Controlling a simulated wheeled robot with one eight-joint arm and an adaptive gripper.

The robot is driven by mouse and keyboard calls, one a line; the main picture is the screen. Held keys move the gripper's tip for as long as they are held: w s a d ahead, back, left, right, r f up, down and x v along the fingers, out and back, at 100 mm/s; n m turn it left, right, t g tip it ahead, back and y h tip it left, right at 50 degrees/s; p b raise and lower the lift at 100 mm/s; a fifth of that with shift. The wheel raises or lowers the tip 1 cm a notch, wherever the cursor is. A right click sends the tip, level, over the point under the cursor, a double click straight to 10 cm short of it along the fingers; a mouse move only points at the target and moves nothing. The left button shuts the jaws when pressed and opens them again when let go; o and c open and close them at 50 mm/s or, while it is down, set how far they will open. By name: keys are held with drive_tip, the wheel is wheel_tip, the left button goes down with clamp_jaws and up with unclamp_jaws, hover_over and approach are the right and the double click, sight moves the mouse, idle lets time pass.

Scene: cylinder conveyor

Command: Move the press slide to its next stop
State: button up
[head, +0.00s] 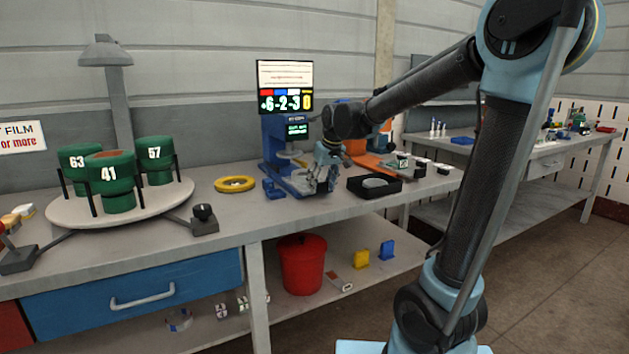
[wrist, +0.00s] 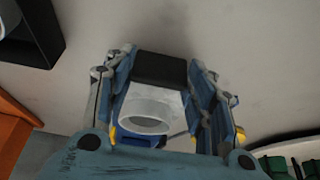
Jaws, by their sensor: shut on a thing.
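The blue press (head: 274,146) stands at the back of the bench with its slide (head: 298,184) low at its front. My gripper (head: 324,178) is down at the right front end of the slide, and its fingers cover part of it. In the wrist view, my gripper (wrist: 162,75) is shut on a black block (wrist: 162,70), which looks like the slide's handle. A white ring-shaped part (wrist: 148,108) shows between the fingers, with a bit of blue (wrist: 138,142) below it. How far the slide is out is hard to tell.
A black tray (head: 374,193) with a grey round piece is close right of my gripper. A turntable (head: 65,212) with green numbered containers is farther left. A display (head: 285,87) stands above the press.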

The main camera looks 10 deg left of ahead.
drive_tip(key=shift+s+d, duration=0.6)
drive_tip(key=shift+s, duration=0.2)
drive_tip(key=shift+s+d, duration=0.6)
drive_tip(key=shift+s, duration=0.2)
drive_tip(key=shift+f, duration=0.1)
drive_tip(key=o, duration=1.5)
drive_tip(key=shift+s, duration=0.1)
drive_tip(key=shift+r, duration=0.2)
drive_tip(key=v, duration=1.1)
drive_tip(key=shift+s+d+r, duration=0.1)
drive_tip(key=shift+d+r, duration=0.1)
drive_tip(key=shift+r, duration=0.1)
drive_tip(key=s+d+f+m, duration=0.2)
drive_tip(key=s+d+f, duration=0.5)
drive_tip(key=f, duration=0.1)
drive_tip(key=s+d+f+m+g+h, duration=0.1)
drive_tip(key=s+d+f+m, duration=0.1)
drive_tip(key=s+d+f, duration=0.5)
drive_tip(key=s+d+f+m+h, duration=0.1)
drive_tip(key=s+d+f+m, duration=0.1)
drive_tip(key=s+d+f, duration=0.4)
drive_tip(key=shift+s+d+f+m, duration=0.15)
drive_tip(key=shift+d+f, duration=0.15)
drive_tip(key=shift+f, duration=0.6)
drive_tip(key=shift+s+d+f+m, duration=0.15)
drive_tip(key=shift+d+f, duration=0.15)
drive_tip(key=shift+f, duration=0.6)
drive_tip(key=shift+s+d+f, duration=0.1)
drive_tip(key=shift+d+f, duration=0.25)
drive_tip(key=shift+f, duration=0.55)
